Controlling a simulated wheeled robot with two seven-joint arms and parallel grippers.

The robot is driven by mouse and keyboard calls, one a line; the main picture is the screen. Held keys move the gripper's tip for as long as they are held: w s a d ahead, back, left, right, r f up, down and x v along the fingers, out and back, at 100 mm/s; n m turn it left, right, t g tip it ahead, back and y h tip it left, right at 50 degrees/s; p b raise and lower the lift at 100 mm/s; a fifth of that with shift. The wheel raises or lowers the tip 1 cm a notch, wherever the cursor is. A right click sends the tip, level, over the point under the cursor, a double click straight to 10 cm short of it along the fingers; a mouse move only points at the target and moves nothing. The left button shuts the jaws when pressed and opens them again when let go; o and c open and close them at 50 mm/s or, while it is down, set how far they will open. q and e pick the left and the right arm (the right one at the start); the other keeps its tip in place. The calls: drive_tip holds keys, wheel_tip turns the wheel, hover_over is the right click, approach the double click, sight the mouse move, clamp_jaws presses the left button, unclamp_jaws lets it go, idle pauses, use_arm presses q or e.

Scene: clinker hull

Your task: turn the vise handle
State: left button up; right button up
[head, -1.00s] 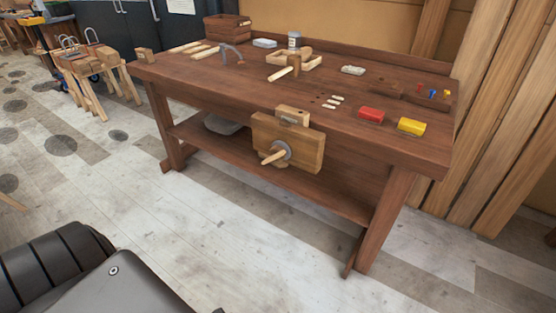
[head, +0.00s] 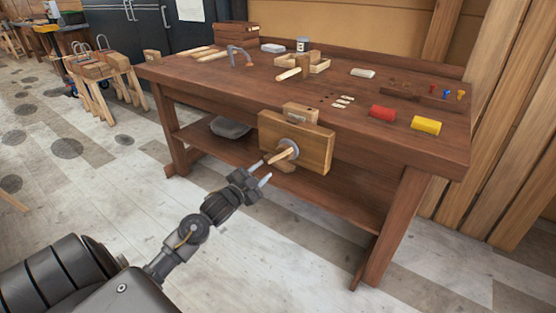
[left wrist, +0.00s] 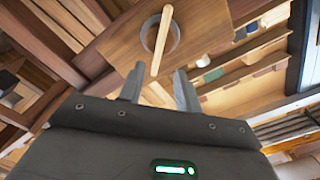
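The vise (head: 312,150) is a wooden block on the front of the workbench, with a grey round hub and a pale wooden bar handle (head: 281,155). The handle slants down and left in the head view. My left gripper (head: 262,172) is open and empty, just in front of and below the handle. In the left wrist view the handle (left wrist: 166,40) stands nearly upright, and its near end shows between the tips of my left gripper (left wrist: 159,72). I see no contact; the exact depth gap is hard to tell. My right gripper is not in view.
A lower shelf (head: 340,195) runs beneath, with a grey tub (head: 230,127). The floor in front is clear.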

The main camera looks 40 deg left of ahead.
sight(278, 158)
use_arm(q)
drive_tip(key=w, duration=0.9)
drive_tip(key=shift+w+a, duration=0.1)
drive_tip(key=shift+w, duration=0.2)
clamp_jaws()
